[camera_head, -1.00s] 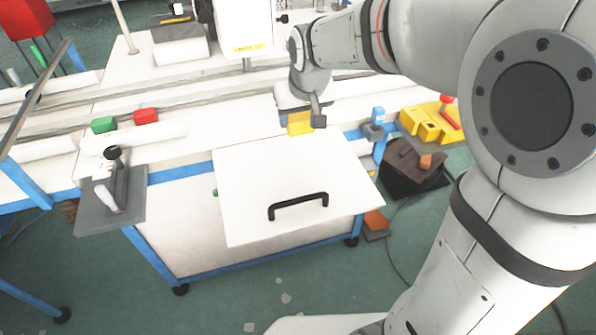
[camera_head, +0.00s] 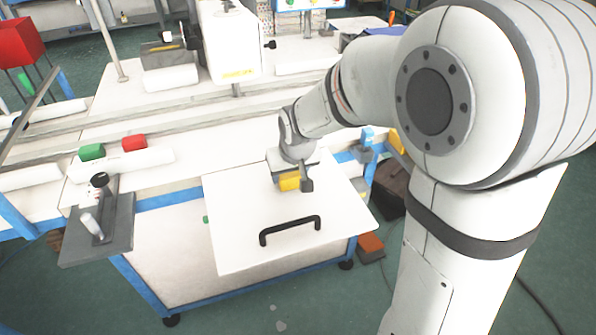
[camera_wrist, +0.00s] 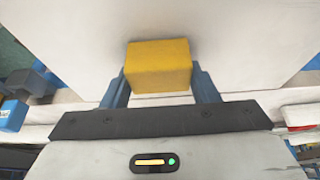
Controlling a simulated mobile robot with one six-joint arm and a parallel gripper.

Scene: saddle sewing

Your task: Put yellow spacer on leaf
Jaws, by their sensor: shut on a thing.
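The yellow spacer (camera_head: 289,182) is a small block between the fingers of my gripper (camera_head: 291,186). In the wrist view the spacer (camera_wrist: 158,66) sits between the blue fingers of my gripper (camera_wrist: 160,88), which is shut on it. The leaf (camera_head: 235,235) is a white panel with a black handle (camera_head: 290,229), at the front of the bench. The spacer is over the far part of the leaf; whether it touches the surface I cannot tell.
A green block (camera_head: 91,152) and a red block (camera_head: 133,142) stand on the bench at the left. A grey plate with a lever (camera_head: 97,228) is left of the leaf. A sewing machine (camera_head: 228,45) stands behind. The leaf's middle is clear.

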